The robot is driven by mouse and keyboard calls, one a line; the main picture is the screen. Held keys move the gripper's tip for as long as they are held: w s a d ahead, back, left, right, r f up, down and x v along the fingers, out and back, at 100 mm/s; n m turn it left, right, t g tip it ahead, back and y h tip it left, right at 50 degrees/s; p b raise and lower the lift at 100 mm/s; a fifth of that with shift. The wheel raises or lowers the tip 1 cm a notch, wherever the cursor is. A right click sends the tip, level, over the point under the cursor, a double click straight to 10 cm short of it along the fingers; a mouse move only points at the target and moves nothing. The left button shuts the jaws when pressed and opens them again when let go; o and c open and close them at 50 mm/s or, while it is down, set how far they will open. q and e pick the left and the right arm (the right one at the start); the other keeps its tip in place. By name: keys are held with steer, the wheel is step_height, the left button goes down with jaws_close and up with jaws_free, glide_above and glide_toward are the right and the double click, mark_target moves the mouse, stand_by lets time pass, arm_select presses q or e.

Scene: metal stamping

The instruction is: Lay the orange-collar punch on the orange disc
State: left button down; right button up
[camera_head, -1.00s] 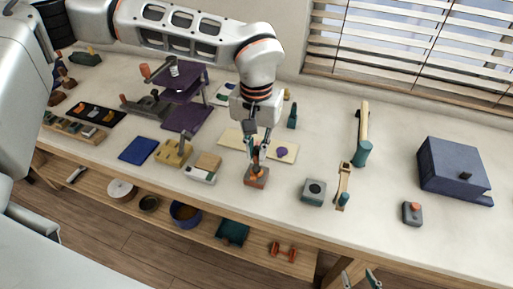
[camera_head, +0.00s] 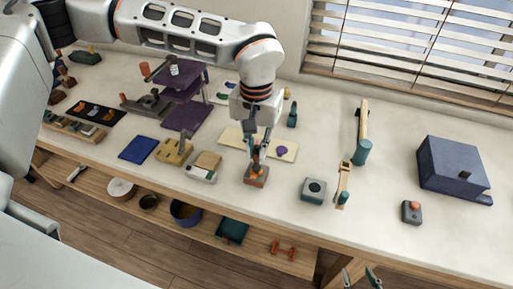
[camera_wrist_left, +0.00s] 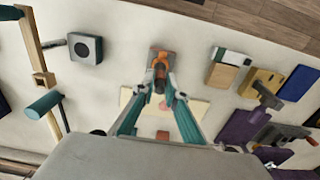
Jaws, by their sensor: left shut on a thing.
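My left gripper (camera_head: 257,154) points down at the front middle of the bench. Its fingers are shut on the orange-collar punch, whose orange part shows between the fingertips in the left wrist view (camera_wrist_left: 159,86). The punch is at a small grey block with an orange top (camera_head: 256,178); I cannot tell whether it is still seated there. A cream board (camera_head: 230,137) lies just behind the gripper with a purple disc (camera_head: 282,150) on its right. In the left wrist view an orange-pink disc (camera_wrist_left: 162,134) shows between the fingers, partly hidden. My right gripper (camera_head: 360,279) is open and empty at the bottom edge.
A grey block with a round hole (camera_head: 313,190) and a wooden stand with a teal cylinder (camera_head: 362,153) are to the right. A tan block (camera_head: 173,152) and a white-grey block (camera_head: 201,174) stand left.

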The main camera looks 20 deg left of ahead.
arm_select(q)
steer(key=shift+f, duration=0.2)
steer(key=c, duration=2)
jaws_free()
steer(key=shift+o, duration=0.2)
